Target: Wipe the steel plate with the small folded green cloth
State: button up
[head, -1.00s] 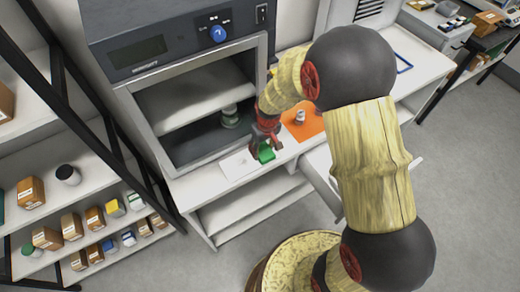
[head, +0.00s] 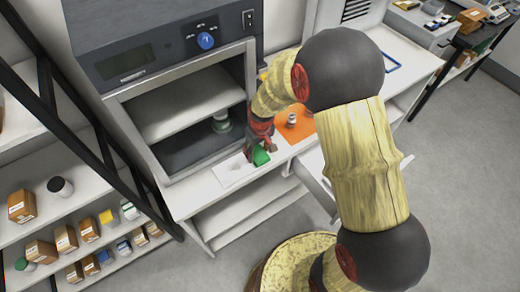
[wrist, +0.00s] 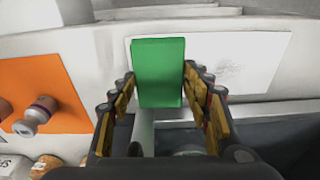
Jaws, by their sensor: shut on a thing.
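The small folded green cloth (wrist: 158,72) stands between the two fingers of my gripper (wrist: 160,95) in the wrist view. In the head view the cloth (head: 261,156) shows at the tip of my gripper (head: 259,147). My gripper is shut on the cloth. The pale steel plate (head: 232,170) lies flat on the white bench in front of the open cabinet. In the wrist view the plate (wrist: 250,62) shows behind and to the right of the cloth, with faint grey marks on it. The cloth overlaps one end of the plate in view; I cannot tell whether they touch.
A shelf rack with boxes (head: 65,238) is at the left.

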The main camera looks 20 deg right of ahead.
aim_at(230, 171)
jog(key=shift+s+a+f, duration=0.1)
jog(key=shift+s+a, duration=0.15)
jog(key=shift+a, duration=0.6)
jog(key=shift+s+a+f, duration=0.1)
jog(key=shift+s+a, duration=0.2)
jog(key=shift+a, duration=0.6)
jog(key=shift+s+a, duration=0.25)
jog(key=shift+a, duration=0.6)
jog(key=shift+s+a+p, duration=0.15)
jog(key=shift+s+a, duration=0.15)
jog(key=shift+a, duration=0.8)
jog(key=shift+s+a+p, duration=0.15)
jog(key=shift+s+a, duration=0.2)
jog(key=shift+a, duration=0.7)
jog(key=shift+s+a+p, duration=0.15)
jog(key=shift+s+a, duration=0.15)
jog(key=shift+a, duration=0.8)
jog(key=shift+r, duration=0.2)
jog(key=shift+r+p, duration=2.05)
jog(key=shift+r, duration=0.85)
jog(key=shift+r, duration=0.1)
notch_tip(230, 171, up, 3)
jog(key=shift+f+p, duration=0.1)
jog(key=shift+p, duration=0.9)
